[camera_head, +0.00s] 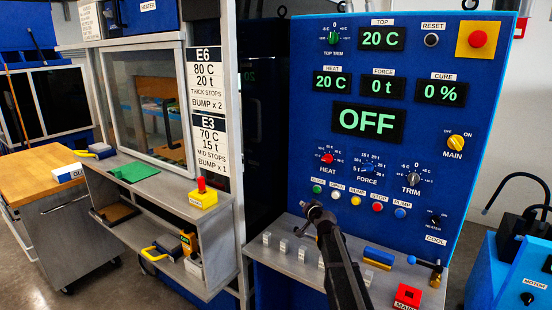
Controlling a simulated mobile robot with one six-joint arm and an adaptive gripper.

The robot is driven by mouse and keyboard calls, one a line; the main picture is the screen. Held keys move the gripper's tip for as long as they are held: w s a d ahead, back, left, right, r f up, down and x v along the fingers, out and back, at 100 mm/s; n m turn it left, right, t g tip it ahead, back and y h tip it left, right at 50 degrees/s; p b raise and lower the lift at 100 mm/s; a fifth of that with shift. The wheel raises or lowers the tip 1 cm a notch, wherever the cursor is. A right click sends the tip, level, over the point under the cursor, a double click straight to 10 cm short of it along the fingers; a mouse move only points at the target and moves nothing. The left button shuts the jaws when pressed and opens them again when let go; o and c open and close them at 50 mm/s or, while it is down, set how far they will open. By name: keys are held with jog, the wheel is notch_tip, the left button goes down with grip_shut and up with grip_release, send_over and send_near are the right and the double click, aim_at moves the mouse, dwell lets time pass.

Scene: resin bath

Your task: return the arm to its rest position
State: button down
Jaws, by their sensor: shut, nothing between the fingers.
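My arm reaches up from the bottom of the head view, its black links in front of the shelf below the blue control panel (450,190). My gripper (313,208) is at the arm's far end, just below the panel's lower row of buttons. It is shut and appears empty. I cannot tell whether it touches the panel or the shelf. The panel's main display (368,121) reads OFF. Other displays read 20 C, 20 C, 0 t and 0 %.
The grey panel shelf (278,274) holds several small metal blocks, a blue block (379,255) and a red MAIN box (407,296). At left stand a windowed cabinet (148,100) with shelves and a wooden-topped cart (38,178). A blue motor unit (515,275) is at lower right.

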jog(key=s+a+f+n+g+p, duration=0.15)
jog(key=s+g, duration=0.25)
jog(key=s, duration=0.6)
jog(key=s+a+f+n+g+p, duration=0.1)
jog(key=s+f+n+g+p, duration=0.2)
jog(key=s, duration=0.6)
jog(key=s+d+g+h+p, duration=0.1)
jog(key=s+g, duration=0.3)
jog(key=s, duration=0.6)
jog(key=s+d+g+h+p, duration=0.2)
jog(key=s+d+g+p, duration=0.1)
jog(key=s, duration=0.8)
jog(key=shift+s+d+f+g+h, duration=0.3)
jog(key=shift+d+g, duration=0.1)
jog(key=shift+d, duration=0.1)
jog(key=c, duration=1.4)
grip_release()
jog(key=shift+m, duration=0.25)
